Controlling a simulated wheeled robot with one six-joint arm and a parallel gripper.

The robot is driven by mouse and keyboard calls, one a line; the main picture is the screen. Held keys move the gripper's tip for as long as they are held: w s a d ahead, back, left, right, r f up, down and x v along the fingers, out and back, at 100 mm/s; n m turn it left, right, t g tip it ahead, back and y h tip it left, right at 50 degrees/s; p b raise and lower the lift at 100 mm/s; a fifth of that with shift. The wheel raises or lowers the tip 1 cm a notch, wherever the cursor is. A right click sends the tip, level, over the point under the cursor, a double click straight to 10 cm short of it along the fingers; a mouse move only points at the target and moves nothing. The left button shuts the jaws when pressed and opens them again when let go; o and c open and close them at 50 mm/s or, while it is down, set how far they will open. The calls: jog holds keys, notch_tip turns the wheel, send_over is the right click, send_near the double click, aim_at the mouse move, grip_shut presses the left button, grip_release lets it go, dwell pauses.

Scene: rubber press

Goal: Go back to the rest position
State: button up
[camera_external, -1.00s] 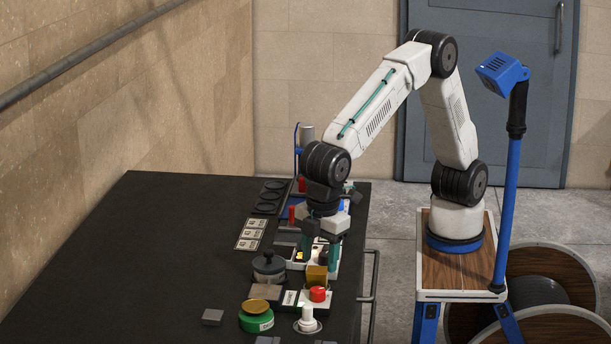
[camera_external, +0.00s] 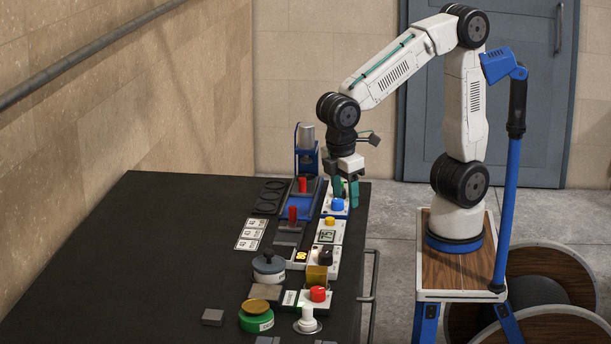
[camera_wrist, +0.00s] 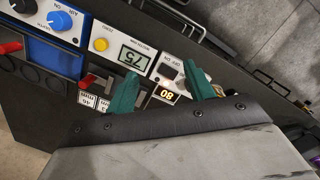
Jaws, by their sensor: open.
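My gripper (camera_external: 346,193) is in the external view above the far right part of the black table, close to the box with the blue button (camera_external: 338,204). Its teal fingers are apart with nothing between them. In the wrist view my gripper (camera_wrist: 161,88) shows both teal fingertips apart over the control boxes. My arm is raised and bent, with its elbow high in front of the grey door. The gap between the fingertips and the box below is hard to judge.
The blue press (camera_external: 307,158) stands behind to the left. A display box with a yellow button (camera_external: 330,222) shows 75 in the wrist view (camera_wrist: 135,57). Red levers, a dark-lidded jar (camera_external: 268,267), a green tin (camera_external: 256,322) and a red button (camera_external: 318,293) stand nearer. The table's left side is clear.

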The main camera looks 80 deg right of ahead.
jog(key=s+d+r+m+t, duration=0.1)
jog(key=s+d+m, duration=0.3)
jog(key=d, duration=0.8)
jog(key=s+d+r+m+t+y, duration=0.1)
jog(key=s+d+m, duration=0.3)
jog(key=s+d, duration=0.3)
jog(key=d, duration=0.5)
jog(key=shift+s+r, duration=0.2)
jog(key=shift+r, duration=0.15)
